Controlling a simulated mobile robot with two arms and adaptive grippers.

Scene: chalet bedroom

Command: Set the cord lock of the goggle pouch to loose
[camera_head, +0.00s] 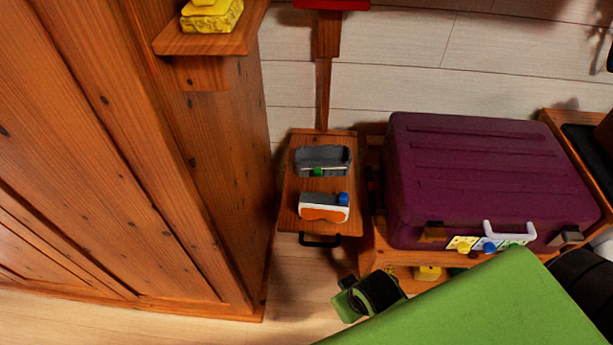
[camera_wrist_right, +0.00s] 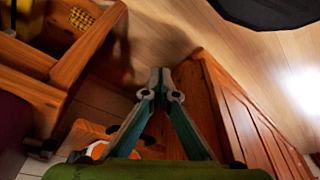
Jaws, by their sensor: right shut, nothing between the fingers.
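A grey pouch-like item (camera_head: 323,155) with a small green piece (camera_head: 318,171) on its front sits on a narrow wooden surface (camera_head: 308,228). In front of it is a white and orange goggle-like item (camera_head: 324,212) with a blue knob (camera_head: 343,198). I cannot tell for sure which small piece is the cord lock. My right gripper (camera_wrist_right: 163,80) is shut and empty in the right wrist view. Part of the orange and white item (camera_wrist_right: 97,150) shows beside its fingers. My left gripper is in neither view.
A purple suitcase (camera_head: 470,170) with a white handle stands on a wooden bench to the right. A tall wooden cabinet (camera_head: 130,150) closes off the left. A yellow object (camera_head: 212,17) sits on a shelf above.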

